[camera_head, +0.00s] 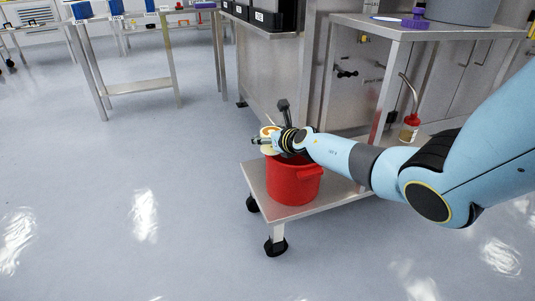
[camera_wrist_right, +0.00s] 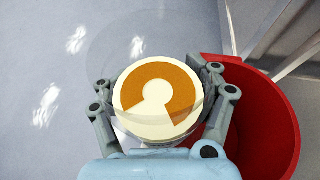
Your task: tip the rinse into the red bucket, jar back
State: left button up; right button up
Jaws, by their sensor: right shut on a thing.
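The red bucket (camera_head: 294,182) stands on the low metal trolley shelf. My right gripper (camera_head: 272,141) is at the bucket's back left rim, above it. It is shut on the jar (camera_head: 268,131), a clear round vessel with a cream and orange disc. In the right wrist view the gripper's fingers (camera_wrist_right: 160,100) sit on both sides of the jar (camera_wrist_right: 158,100), and the bucket (camera_wrist_right: 262,125) opens just to the right and below. I cannot tell how far the jar is tilted or whether liquid is in it. My left gripper is not in view.
The trolley shelf (camera_head: 262,190) has free room left of the bucket. A steel bench (camera_head: 440,30) stands behind with a grey basin and a purple item. A red-capped bottle (camera_head: 409,128) stands under it. The floor at left is clear.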

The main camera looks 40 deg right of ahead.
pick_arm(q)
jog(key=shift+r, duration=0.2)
pick_arm(e)
jog(key=shift+d+f, duration=0.1)
jog(key=shift+f, duration=0.1)
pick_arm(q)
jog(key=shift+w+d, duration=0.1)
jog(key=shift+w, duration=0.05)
pick_arm(e)
jog(key=shift+d+f, duration=0.1)
